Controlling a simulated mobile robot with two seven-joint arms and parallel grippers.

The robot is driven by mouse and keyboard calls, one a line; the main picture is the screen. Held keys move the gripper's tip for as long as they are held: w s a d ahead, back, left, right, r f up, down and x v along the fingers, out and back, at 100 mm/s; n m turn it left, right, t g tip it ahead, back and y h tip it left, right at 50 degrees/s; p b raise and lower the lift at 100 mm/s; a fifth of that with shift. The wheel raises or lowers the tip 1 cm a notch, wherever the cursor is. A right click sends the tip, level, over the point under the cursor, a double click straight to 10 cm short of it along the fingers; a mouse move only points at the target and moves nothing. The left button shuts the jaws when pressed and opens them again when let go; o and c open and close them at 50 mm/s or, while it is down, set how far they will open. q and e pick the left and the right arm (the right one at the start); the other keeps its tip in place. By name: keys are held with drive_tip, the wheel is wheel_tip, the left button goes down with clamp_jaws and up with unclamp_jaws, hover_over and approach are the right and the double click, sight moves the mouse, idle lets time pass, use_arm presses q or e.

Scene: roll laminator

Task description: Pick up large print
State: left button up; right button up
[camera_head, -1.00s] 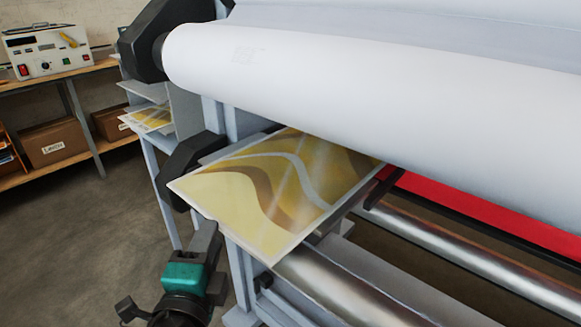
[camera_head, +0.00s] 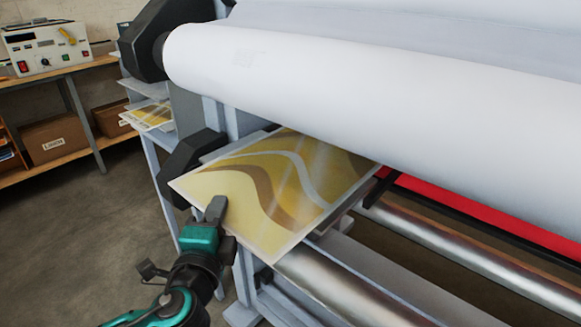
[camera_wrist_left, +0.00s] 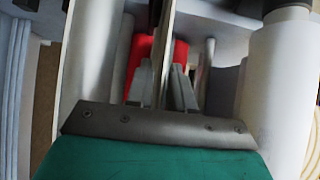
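The large print (camera_head: 275,190), a pale-bordered sheet with yellow, brown and white waves, lies nearly flat below the big white roll in the head view. Its left part sticks out from the laminator. My left gripper (camera_head: 215,208) is at its left front edge, with the upper finger over the print and the lower finger hidden. In the left wrist view the print shows edge-on as a thin strip (camera_wrist_left: 166,50) between the two fingers of the left gripper (camera_wrist_left: 163,72). The fingers look slightly apart, one on each side of it. My right gripper is not in view.
The white roll (camera_head: 400,120) hangs close above the print. Metal rollers (camera_head: 330,285) and a red bar (camera_head: 480,215) lie below and to the right. Smaller prints (camera_head: 150,115) sit on a rack at the left. A shelf with a control box (camera_head: 45,48) stands behind. Floor at left is clear.

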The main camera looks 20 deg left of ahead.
use_arm(q)
clamp_jaws()
idle(1.1)
